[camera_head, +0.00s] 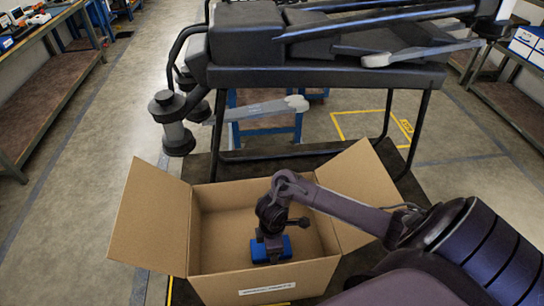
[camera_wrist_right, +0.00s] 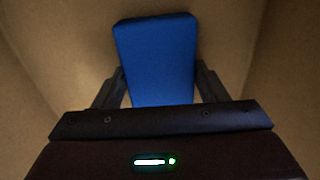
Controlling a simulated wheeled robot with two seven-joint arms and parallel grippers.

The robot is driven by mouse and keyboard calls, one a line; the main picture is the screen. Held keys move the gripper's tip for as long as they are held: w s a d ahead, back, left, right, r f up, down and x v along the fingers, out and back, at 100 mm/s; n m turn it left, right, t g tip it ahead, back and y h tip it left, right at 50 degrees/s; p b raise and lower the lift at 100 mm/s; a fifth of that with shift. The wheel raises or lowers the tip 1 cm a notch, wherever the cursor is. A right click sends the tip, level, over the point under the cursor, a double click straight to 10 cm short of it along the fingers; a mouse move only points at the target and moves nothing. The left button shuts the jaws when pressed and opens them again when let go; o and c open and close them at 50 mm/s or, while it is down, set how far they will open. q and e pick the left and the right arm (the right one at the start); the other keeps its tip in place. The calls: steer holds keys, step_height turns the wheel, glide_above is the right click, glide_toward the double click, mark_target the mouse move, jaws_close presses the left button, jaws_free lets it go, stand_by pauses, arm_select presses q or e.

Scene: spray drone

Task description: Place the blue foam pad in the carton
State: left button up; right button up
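The open cardboard carton (camera_head: 213,276) stands in front of the black stand, its side flaps spread outward. The blue foam pad (camera_head: 287,246) is inside the carton's walls, low down. My right gripper (camera_head: 270,240) reaches down into the carton from the right, directly above the pad. In the right wrist view, the pad (camera_wrist_right: 157,55) lies between the two dark fingers (camera_wrist_right: 158,85), which appear to touch its two sides. Whether the pad rests on the carton floor is hard to tell. My left gripper is not in view.
A folded dark drone (camera_head: 310,40) lies on the black stand (camera_head: 421,125) behind the carton, with parts hanging off its left side. Workbenches (camera_head: 50,100) line the left and right edges. The floor left of the carton is clear.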

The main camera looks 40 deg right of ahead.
steer(key=o, duration=0.3)
steer(key=shift+r, duration=0.1)
steer(key=shift+r+p, duration=3.15)
steer(key=shift+r, duration=2.95)
